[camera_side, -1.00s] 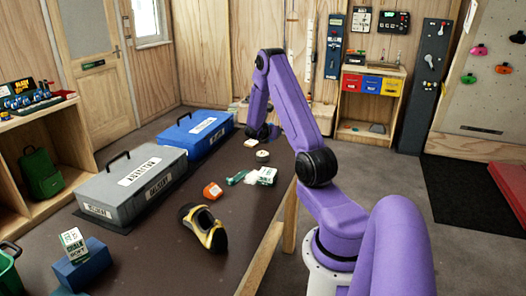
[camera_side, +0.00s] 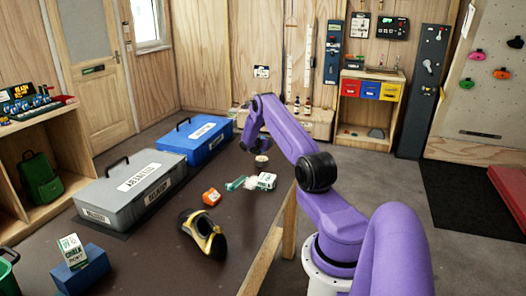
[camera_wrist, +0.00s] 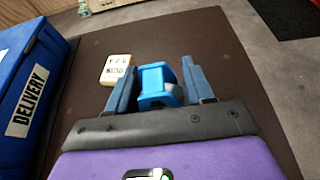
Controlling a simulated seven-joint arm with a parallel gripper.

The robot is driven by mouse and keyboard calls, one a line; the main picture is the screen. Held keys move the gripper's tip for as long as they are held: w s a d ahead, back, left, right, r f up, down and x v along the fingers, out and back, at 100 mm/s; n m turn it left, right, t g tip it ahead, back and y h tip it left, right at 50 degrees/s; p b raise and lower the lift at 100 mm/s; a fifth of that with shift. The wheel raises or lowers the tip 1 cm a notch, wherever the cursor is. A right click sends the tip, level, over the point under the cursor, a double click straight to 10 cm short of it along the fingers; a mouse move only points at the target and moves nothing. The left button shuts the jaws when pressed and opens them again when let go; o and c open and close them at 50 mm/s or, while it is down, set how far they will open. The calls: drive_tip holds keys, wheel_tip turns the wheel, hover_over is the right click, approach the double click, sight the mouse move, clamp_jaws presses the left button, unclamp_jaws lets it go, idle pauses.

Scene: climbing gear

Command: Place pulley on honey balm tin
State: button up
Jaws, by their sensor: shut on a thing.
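My gripper (camera_wrist: 158,76) is shut on the blue pulley (camera_wrist: 156,88) in the wrist view, a finger on each side of it. In the side view my gripper (camera_side: 247,149) is low over the far part of the dark table, and the pulley cannot be made out there. A small round tin with a pale top (camera_side: 262,162), by its shape probably the honey balm tin, stands just right of and nearer than my gripper. Its label is unreadable, and it does not show in the wrist view.
A cream block with dark lettering (camera_wrist: 117,69) lies beyond my gripper. A blue DELIVERY box (camera_wrist: 25,100) stands to the left.

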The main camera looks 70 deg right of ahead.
sight(263, 157)
drive_tip(key=shift+w+d+f, duration=0.15)
drive_tip(key=shift+d+f, duration=0.05)
drive_tip(key=shift+f, duration=0.1)
drive_tip(key=shift+d+f, duration=0.1)
drive_tip(key=shift+f, duration=1.5)
drive_tip(key=shift+f, duration=0.1)
drive_tip(key=o, duration=1.1)
drive_tip(key=shift+c, duration=0.2)
